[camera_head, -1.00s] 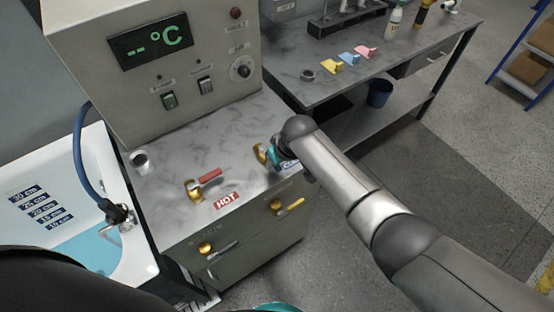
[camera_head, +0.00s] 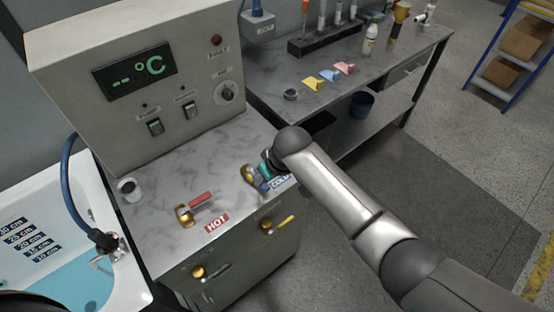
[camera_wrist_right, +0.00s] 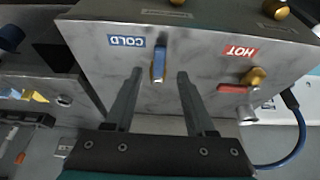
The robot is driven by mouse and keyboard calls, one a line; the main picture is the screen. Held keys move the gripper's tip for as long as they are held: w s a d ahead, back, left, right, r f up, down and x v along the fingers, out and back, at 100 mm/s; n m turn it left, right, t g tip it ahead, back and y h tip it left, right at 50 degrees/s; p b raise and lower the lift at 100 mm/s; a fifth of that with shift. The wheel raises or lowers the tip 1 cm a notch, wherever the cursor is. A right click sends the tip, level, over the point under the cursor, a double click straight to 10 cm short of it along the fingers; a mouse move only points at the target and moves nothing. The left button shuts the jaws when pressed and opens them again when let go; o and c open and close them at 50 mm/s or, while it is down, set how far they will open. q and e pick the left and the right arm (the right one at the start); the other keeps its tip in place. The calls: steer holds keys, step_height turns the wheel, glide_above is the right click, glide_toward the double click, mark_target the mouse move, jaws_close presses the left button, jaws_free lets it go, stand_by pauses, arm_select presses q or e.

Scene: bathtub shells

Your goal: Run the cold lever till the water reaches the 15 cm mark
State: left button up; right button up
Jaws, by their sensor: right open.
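The cold lever, with a brass base (camera_head: 249,172) and a blue handle (camera_wrist_right: 158,63), stands on the grey counter beside the COLD label (camera_wrist_right: 125,42). My right gripper (camera_wrist_right: 160,74) is open, its fingers on either side of the blue handle with gaps showing. In the head view my right arm partly hides the lever. The white tub (camera_head: 105,215) at the left holds blue water (camera_head: 85,285). Its surface lies just below the lowest visible depth label (camera_head: 47,256); the small labels are hard to read. My left gripper is not in view.
The hot lever (camera_head: 198,201), with a red handle, stands left of the cold one above the HOT label (camera_head: 216,223). Two drain-like valves (camera_head: 268,225) are on the cabinet front. The control box (camera_head: 140,85) rises behind. A side bench (camera_head: 335,98) stands at the right.

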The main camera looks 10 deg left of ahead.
steer(key=p+v, duration=0.1)
steer(key=v, duration=0.9)
